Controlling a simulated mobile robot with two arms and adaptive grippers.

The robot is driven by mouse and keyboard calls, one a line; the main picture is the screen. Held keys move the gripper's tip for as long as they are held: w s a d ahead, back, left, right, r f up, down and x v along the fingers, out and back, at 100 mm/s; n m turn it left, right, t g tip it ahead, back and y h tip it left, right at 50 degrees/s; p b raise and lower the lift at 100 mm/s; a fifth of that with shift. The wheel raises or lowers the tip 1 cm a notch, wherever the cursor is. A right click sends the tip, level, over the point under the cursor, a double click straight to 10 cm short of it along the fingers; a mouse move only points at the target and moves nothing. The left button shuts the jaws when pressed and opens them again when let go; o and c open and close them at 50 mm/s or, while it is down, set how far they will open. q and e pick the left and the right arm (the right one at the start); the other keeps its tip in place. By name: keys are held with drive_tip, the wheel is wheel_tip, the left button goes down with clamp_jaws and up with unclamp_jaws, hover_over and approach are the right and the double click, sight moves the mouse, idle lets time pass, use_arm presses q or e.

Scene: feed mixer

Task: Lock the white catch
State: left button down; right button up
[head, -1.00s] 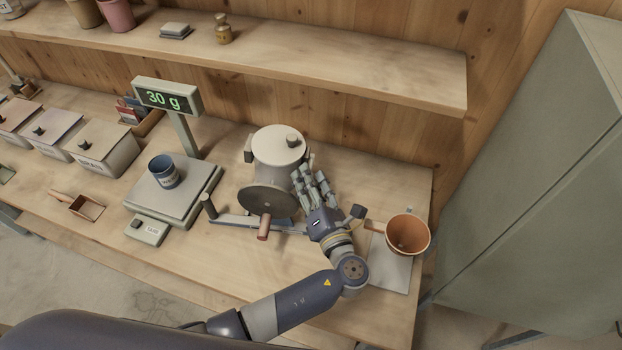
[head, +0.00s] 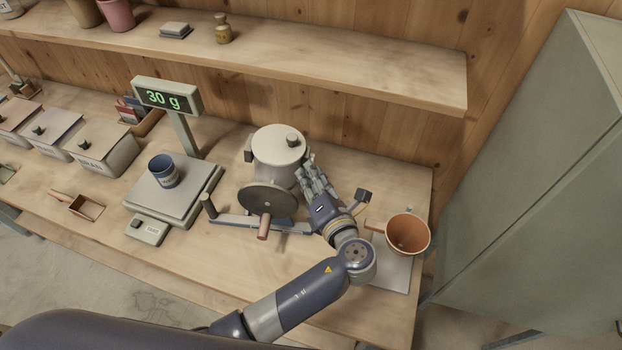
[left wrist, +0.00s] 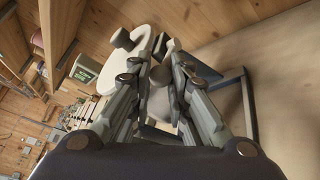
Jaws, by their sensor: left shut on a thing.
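The feed mixer (head: 275,158) is a pale drum with a dark-knobbed lid, a grey wheel and a wooden crank handle (head: 263,228). My left gripper (head: 308,164) is at the drum's right side, just below the lid rim. It is shut on a small part there, which I take to be the white catch; the fingers hide nearly all of it. In the left wrist view the fingertips (left wrist: 161,48) come close together beside the pale lid (left wrist: 112,68). The catch's position cannot be made out. My right gripper is not in view.
A scale (head: 172,195) holding a blue cup (head: 164,170) stands left of the mixer. A terracotta-coloured bowl (head: 408,234) stands to the right, near my left wrist. A shelf (head: 330,75) runs above the back of the bench.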

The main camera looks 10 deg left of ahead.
use_arm(q)
drive_tip(key=shift+w+d+r+m+g, duration=0.1)
drive_tip(key=shift+w+r+m+g, duration=0.2)
drive_tip(key=shift+r+g, duration=0.6)
drive_tip(key=shift+w+d+r+m+g, duration=0.1)
drive_tip(key=shift+w+r+m+g, duration=0.35)
drive_tip(key=shift+g, duration=0.65)
drive_tip(key=shift+s+r, duration=0.1)
drive_tip(key=shift+r, duration=0.05)
drive_tip(key=shift+g, duration=0.3)
drive_tip(key=c, duration=1.5)
unclamp_jaws()
drive_tip(key=shift+o, duration=0.2)
drive_tip(key=shift+s, duration=0.1)
drive_tip(key=v, duration=0.7)
drive_tip(key=shift+s+r, duration=0.15)
drive_tip(key=shift+s, duration=0.05)
